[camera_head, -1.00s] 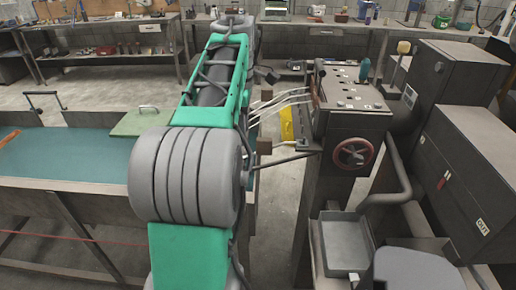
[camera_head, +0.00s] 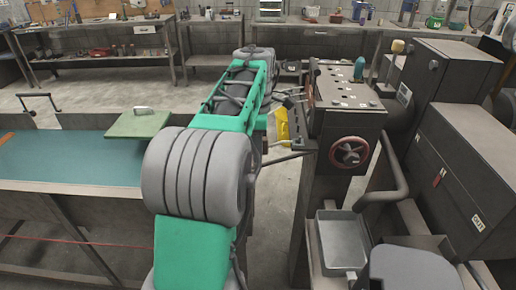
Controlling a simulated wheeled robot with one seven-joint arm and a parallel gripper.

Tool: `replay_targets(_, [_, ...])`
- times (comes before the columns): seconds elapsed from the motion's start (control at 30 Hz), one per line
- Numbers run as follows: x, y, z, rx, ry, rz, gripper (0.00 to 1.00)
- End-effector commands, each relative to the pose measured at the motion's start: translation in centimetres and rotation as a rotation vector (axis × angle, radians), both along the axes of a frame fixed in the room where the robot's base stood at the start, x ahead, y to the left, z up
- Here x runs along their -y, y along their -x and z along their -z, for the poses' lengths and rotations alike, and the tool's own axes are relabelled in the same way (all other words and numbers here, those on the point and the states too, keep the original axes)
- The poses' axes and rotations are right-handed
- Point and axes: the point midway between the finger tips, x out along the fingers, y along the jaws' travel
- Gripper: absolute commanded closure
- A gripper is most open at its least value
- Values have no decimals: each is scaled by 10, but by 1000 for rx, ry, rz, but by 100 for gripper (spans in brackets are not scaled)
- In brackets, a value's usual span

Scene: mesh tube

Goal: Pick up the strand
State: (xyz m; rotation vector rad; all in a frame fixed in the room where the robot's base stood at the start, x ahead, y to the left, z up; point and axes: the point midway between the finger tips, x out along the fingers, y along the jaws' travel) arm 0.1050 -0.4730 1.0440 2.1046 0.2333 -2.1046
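Only short pale bits of the strands (camera_head: 297,91) show at the left side of the dark machine (camera_head: 345,117). The rest is hidden behind my green and grey arm. The dark end of my arm, with my gripper (camera_head: 286,101), is small beside these strands, just left of the machine. Its fingers are too small and too covered to tell whether they are open or hold a strand.
The machine has a red handwheel (camera_head: 350,152) and a yellow part (camera_head: 282,128) at its left. A grey tray (camera_head: 341,241) stands below it. A blue-green table (camera_head: 70,160) with a green lidded plate (camera_head: 140,123) is at left. Workbenches line the back.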

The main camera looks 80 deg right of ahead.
Motion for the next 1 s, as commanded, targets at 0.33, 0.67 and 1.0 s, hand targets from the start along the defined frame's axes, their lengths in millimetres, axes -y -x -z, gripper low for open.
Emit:
replay_targets(0.33, [0,0,0,0,0,0,92])
replay_targets(0.67, [0,0,0,0,0,0,100])
replay_targets(1.0, [0,0,-6,0,1,0,100])
